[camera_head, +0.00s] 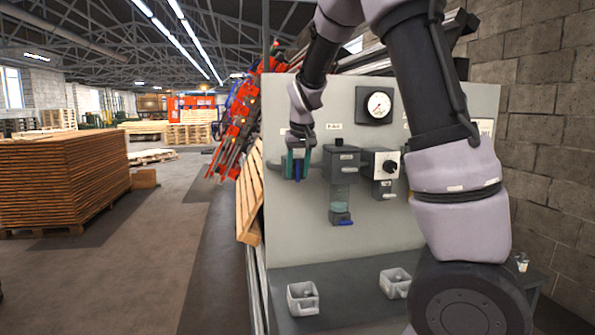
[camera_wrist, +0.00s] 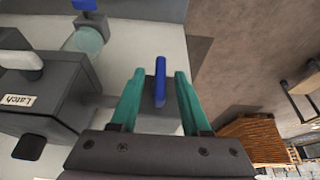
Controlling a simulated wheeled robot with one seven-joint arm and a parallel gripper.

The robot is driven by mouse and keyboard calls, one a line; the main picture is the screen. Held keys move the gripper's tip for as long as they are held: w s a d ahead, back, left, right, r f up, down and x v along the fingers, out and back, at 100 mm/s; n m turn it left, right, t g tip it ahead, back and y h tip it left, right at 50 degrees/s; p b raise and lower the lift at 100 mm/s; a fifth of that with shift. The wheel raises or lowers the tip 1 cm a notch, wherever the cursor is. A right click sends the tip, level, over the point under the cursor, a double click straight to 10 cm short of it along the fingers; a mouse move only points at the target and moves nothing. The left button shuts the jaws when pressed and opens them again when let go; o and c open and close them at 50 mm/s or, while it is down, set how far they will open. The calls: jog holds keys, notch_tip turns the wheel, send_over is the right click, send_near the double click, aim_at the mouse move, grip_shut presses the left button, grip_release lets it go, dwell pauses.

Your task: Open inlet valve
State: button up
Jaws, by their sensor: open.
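The inlet valve has a blue lever (camera_head: 297,170) at the left of the grey panel (camera_head: 440,110), and the lever points down in the head view. In the wrist view the blue lever (camera_wrist: 160,70) stands between the two teal fingers, with a gap on each side. The valve's grey body (camera_wrist: 158,100) shows behind it. My gripper (camera_wrist: 160,75) is open around the lever and is not closed on it. In the head view my gripper (camera_head: 297,157) covers much of the valve.
Right of the valve are a filter unit (camera_head: 342,160) with a blue drain lever (camera_head: 346,222), a box with a black knob (camera_head: 386,165) and a gauge (camera_head: 377,105). The wrist view shows a "Latch" label (camera_wrist: 18,100).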

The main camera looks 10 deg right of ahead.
jog(key=shift+w+f, duration=0.1)
jog(key=shift+f, duration=0.05)
grip_shut()
